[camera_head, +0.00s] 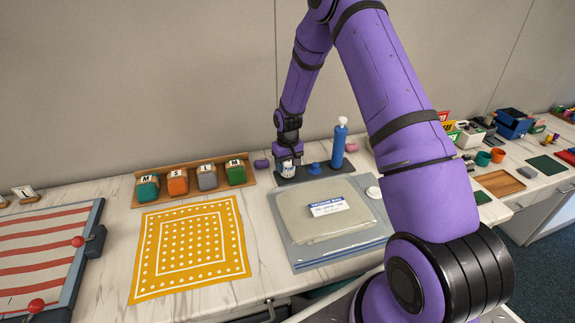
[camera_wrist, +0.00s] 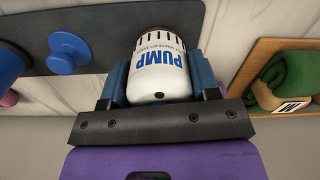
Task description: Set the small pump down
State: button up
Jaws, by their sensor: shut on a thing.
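The small pump (camera_wrist: 158,70) is white with a dark slotted top and blue PUMP lettering. My gripper (camera_wrist: 160,82) is shut on it, with a blue finger on each side. In the head view the pump (camera_head: 288,168) is at the left end of a dark tray (camera_head: 318,172) near the wall, below my gripper (camera_head: 288,156). In the wrist view the pump overlaps the edge of the tray (camera_wrist: 205,18). I cannot tell whether its base touches the tray.
A blue knob (camera_head: 315,168) and a tall blue cylinder (camera_head: 339,145) stand on the tray. A vacuum bag (camera_head: 300,222) lies in front. A wooden rack (camera_head: 150,196) with several coloured rolls is to the left, behind a yellow patterned cloth (camera_head: 190,247).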

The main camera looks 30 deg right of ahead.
jog(key=o, duration=1)
jog(key=shift+f, duration=0.1)
jog(key=shift+o, duration=0.2)
notch_tip(320, 180, up, 12)
jog(key=shift+d+r, duration=0.1)
jog(key=s+a+r+t, duration=0.1)
jog(key=s+a+r, duration=0.2)
jog(key=s+r, duration=0.7)
jog(key=s+a+r+t, duration=0.2)
jog(key=s+r, duration=0.3)
jog(key=r, duration=0.9)
jog(key=s+a+r+t, duration=0.1)
jog(key=s+r, duration=0.2)
jog(key=s, duration=0.8)
jog(key=s+a+r+t, duration=0.1)
jog(key=s+a+r, duration=0.1)
jog(key=s, duration=1)
jog(key=shift+r, duration=0.45)
jog(key=shift+w, duration=0.1)
